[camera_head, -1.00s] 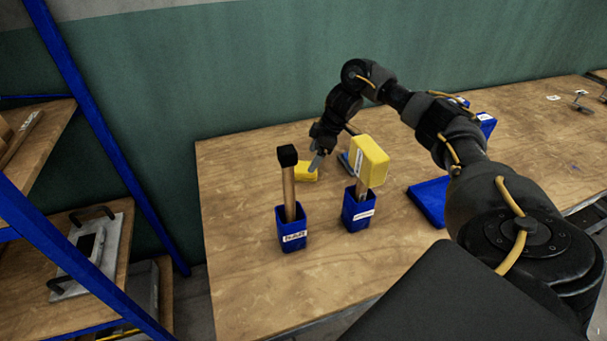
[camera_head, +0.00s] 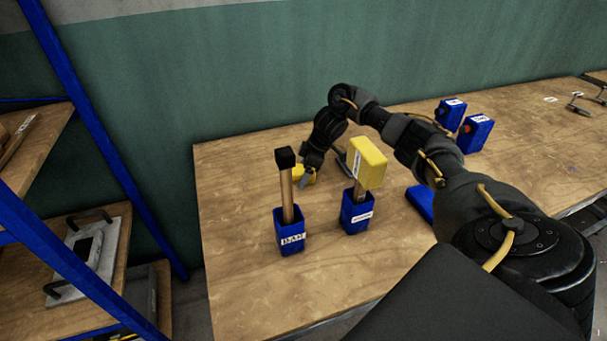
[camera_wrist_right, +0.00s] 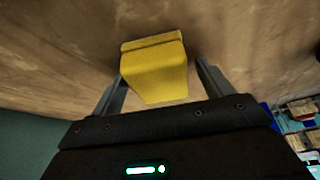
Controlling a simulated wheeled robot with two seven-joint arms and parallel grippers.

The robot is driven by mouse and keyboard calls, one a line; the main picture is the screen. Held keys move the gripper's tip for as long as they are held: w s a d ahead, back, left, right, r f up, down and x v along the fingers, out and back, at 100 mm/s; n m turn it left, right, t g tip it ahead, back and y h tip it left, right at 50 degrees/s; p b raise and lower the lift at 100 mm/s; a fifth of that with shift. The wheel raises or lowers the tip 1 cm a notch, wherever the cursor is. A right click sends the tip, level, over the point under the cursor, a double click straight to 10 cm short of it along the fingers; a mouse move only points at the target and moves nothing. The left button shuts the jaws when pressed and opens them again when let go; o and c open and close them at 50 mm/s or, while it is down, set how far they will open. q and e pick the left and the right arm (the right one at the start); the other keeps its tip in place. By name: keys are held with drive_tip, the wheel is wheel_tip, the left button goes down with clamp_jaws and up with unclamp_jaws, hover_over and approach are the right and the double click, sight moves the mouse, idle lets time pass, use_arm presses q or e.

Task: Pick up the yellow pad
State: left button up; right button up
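The yellow pad (camera_head: 309,176) lies on the table behind the holders, partly hidden by my right gripper (camera_head: 305,180) in the head view. In the right wrist view the yellow pad (camera_wrist_right: 154,68) sits between the two fingers of my right gripper (camera_wrist_right: 162,84). The fingers are spread, one on each side, with gaps visible between them and the pad. My left gripper does not show.
A blue holder (camera_head: 290,238) with a black-topped handle and another blue holder (camera_head: 356,217) with a yellow block-headed tool (camera_head: 369,162) stand in front of my right gripper. Blue boxes (camera_head: 474,134) stand at the right. The table's front left (camera_head: 245,290) is clear.

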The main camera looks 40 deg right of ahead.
drive_tip(key=c, duration=1)
drive_tip(key=shift+r, duration=0.1)
drive_tip(key=shift+c, duration=0.2)
drive_tip(key=shift+r, duration=0.35)
wheel_tip(320, 180, up, 9)
drive_tip(key=shift+r+p, duration=0.1)
drive_tip(key=shift+p, duration=0.8)
